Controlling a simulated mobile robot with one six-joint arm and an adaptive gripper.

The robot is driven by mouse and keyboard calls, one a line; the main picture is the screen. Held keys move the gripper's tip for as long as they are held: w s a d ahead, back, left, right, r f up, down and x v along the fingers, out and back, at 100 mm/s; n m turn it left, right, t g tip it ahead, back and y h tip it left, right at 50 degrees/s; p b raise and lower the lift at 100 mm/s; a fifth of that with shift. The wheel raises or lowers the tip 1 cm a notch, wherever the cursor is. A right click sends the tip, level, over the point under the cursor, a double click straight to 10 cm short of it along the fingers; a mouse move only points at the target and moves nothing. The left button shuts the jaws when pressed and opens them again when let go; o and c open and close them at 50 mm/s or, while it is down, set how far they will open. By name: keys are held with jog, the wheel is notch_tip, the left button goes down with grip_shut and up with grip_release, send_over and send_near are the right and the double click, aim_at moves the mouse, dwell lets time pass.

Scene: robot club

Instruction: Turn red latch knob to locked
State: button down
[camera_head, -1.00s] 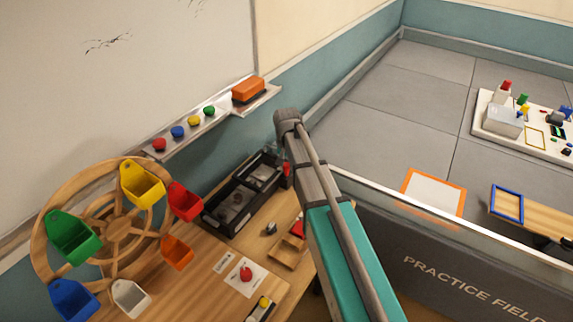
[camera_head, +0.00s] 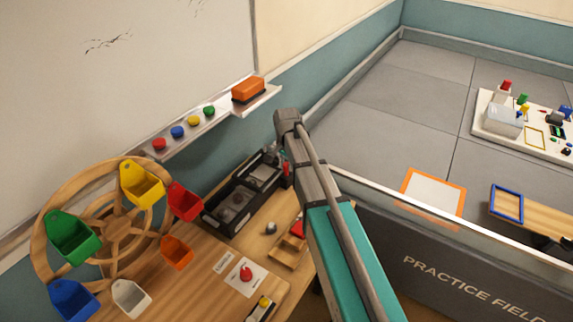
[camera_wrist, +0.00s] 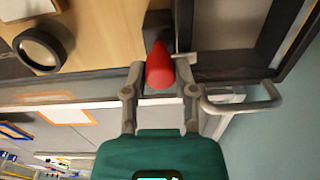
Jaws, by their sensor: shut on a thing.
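The red latch knob (camera_wrist: 160,66) stands at the edge of a dark case in the wrist view. Its long shape runs roughly up and down in that picture. My gripper (camera_wrist: 160,72) is shut on it, with one finger on each side. In the head view, a small red part (camera_head: 286,168) shows at the right end of the black case (camera_head: 218,223), beside my arm, which hides most of the gripper. I cannot read any locked mark.
A grey metal handle (camera_wrist: 245,103) sits close to my right finger in the wrist view. A dark ring (camera_wrist: 40,49) lies on the wood to the left. In the head view, a wheel with coloured bins (camera_head: 118,228) stands left, and a wall (camera_head: 450,265) stands right.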

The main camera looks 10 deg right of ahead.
jog(key=shift+s, duration=0.15)
jog(key=c, duration=0.5)
grip_release()
jog(key=shift+f, duration=0.1)
jog(key=shift+c, duration=0.2)
jog(key=shift+o, duration=0.7)
jog(key=shift+n, duration=0.4)
